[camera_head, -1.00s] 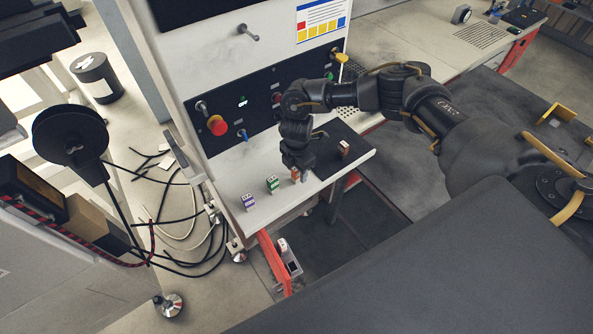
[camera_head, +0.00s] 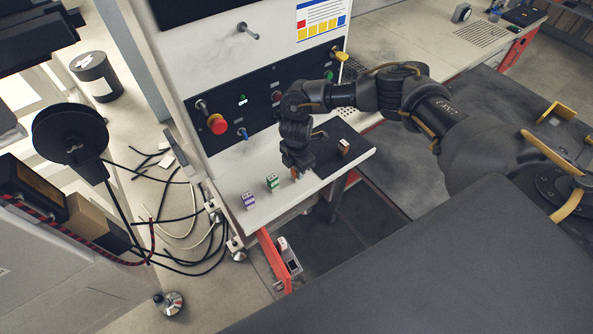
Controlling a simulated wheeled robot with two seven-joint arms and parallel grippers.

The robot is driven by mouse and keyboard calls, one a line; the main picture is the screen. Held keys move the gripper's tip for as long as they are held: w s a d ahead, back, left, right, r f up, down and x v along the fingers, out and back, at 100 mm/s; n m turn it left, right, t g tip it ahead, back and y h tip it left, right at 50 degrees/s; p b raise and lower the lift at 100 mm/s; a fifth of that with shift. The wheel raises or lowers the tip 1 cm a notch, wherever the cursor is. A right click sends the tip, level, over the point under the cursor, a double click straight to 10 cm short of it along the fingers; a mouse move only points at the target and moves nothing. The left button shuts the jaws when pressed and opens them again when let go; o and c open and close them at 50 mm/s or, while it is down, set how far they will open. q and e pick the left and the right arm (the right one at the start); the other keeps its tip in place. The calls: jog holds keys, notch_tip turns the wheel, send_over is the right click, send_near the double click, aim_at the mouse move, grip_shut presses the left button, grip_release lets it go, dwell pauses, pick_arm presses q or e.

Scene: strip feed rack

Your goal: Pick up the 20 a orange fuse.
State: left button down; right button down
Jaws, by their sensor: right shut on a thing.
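The orange fuse (camera_head: 294,174) is mostly hidden by the fingers of my right gripper (camera_head: 299,169); only a small orange part shows at the left of the fingers. My right gripper is shut on it, low over the front of the white shelf (camera_head: 230,188). I cannot tell whether the fuse touches the shelf. A green fuse (camera_head: 272,182) and a purple fuse (camera_head: 249,201) stand on the shelf to the left. A brown fuse (camera_head: 344,147) stands on the dark mat to the right. My left gripper is not in view.
A control panel with a red knob (camera_head: 217,124) rises behind the shelf. A dark mat (camera_head: 335,139) covers the shelf's right part. A dark box-like surface (camera_head: 440,260) fills the lower right.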

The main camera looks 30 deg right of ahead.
jog(key=shift+w+r+b, duration=0.1)
jog(key=shift+r+b, duration=0.35)
jog(key=shift+r, duration=0.1)
jog(key=shift+r+b, duration=0.5)
jog(key=shift+r, duration=0.1)
jog(key=s+a+r+b, duration=0.1)
jog(key=s+a+r, duration=0.1)
jog(key=s+r, duration=0.8)
jog(key=s, duration=0.4)
jog(key=shift+r+b, duration=0.3)
